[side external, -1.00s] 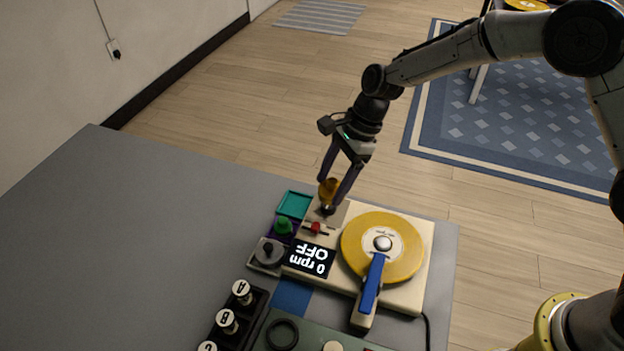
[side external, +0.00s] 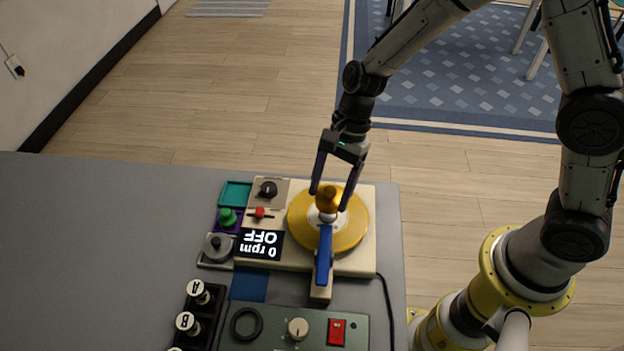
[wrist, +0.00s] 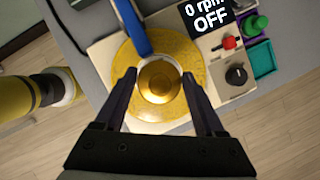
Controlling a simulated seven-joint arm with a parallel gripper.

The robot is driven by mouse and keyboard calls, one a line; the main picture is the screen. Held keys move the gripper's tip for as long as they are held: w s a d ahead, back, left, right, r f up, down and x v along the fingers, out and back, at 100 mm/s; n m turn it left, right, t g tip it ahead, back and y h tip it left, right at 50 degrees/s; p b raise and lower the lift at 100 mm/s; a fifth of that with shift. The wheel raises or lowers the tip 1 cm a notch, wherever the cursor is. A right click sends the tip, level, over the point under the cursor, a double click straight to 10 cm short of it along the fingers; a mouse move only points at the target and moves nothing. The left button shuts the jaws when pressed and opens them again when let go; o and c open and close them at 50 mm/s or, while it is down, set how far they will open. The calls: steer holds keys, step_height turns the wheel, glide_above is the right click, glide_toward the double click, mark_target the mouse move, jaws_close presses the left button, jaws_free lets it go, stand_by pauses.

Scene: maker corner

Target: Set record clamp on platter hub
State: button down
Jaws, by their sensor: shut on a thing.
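The record clamp (side external: 328,198) is a gold, rounded knob-like piece; it also shows from above in the wrist view (wrist: 160,80). My gripper (side external: 328,190) is shut on it, one finger on each side, pointing down; the wrist view shows both fingers (wrist: 160,76) around it. The clamp is over the middle of the yellow platter (side external: 352,225), in line with its pale centre label. The platter hub is hidden under the clamp in both views. I cannot tell whether the clamp touches the hub or hangs just above it.
A blue tonearm (side external: 324,252) lies across the platter's near side, close to the clamp. A display (side external: 260,244) reads 0 rpm OFF. A red switch (side external: 260,213), black knob (side external: 268,189) and green knob (side external: 228,217) stand left. A green panel (side external: 265,335) lies in front.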

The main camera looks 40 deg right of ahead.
mark_target(329, 201)
steer(key=shift+f, duration=1.75)
steer(key=shift+w+f, duration=0.1)
steer(key=shift+f, duration=0.4)
stand_by(0.9)
jaws_free()
stand_by(0.5)
steer(key=shift+r, duration=3.5)
